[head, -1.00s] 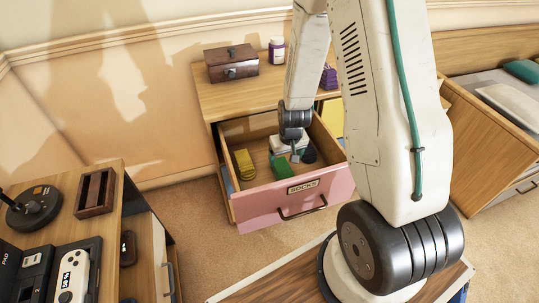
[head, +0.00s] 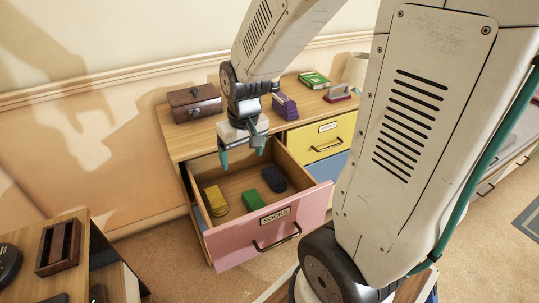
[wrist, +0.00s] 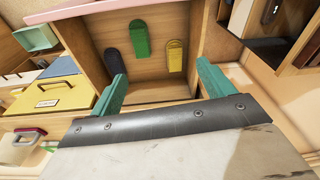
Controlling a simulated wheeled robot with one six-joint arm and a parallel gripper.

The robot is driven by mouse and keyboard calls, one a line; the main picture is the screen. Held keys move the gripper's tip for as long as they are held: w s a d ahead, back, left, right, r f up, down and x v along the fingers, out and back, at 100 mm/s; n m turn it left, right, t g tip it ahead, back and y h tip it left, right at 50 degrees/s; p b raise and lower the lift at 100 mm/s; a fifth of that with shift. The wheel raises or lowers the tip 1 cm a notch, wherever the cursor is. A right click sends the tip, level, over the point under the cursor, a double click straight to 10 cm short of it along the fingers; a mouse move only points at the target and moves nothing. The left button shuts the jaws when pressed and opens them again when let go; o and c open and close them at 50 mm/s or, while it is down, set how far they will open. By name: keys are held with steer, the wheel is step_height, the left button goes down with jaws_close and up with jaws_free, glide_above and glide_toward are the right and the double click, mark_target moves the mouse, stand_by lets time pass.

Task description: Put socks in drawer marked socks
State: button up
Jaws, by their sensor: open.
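The pink drawer marked SOCKS (head: 301,215) is pulled open from the wooden dresser. Inside it lie a yellow folded sock bundle (head: 216,200) at the left, a green bundle (head: 253,201) near the front and a dark blue bundle (head: 274,179) at the right. They also show in the wrist view as yellow (wrist: 175,55), green (wrist: 143,45) and dark blue (wrist: 114,61), apart from each other. My gripper (head: 243,158) is above the back of the drawer, fingers pointing down. Its teal fingers (wrist: 160,83) are spread wide with nothing between them.
A brown box (head: 195,102), purple stack (head: 285,106) and green book (head: 314,79) stand on the dresser top. A yellow drawer (head: 324,135) beside the pink one is closed. A desk with a wooden holder (head: 58,247) is at the lower left.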

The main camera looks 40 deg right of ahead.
steer(key=s+a+r, duration=0.3)
steer(key=s+r, duration=0.3)
steer(key=s, duration=0.2)
steer(key=s+a+r+n, duration=0.1)
steer(key=s+a+r, duration=0.1)
steer(key=s+r, duration=0.5)
steer(key=shift+s+a, duration=0.4)
steer(key=shift+s, duration=0.45)
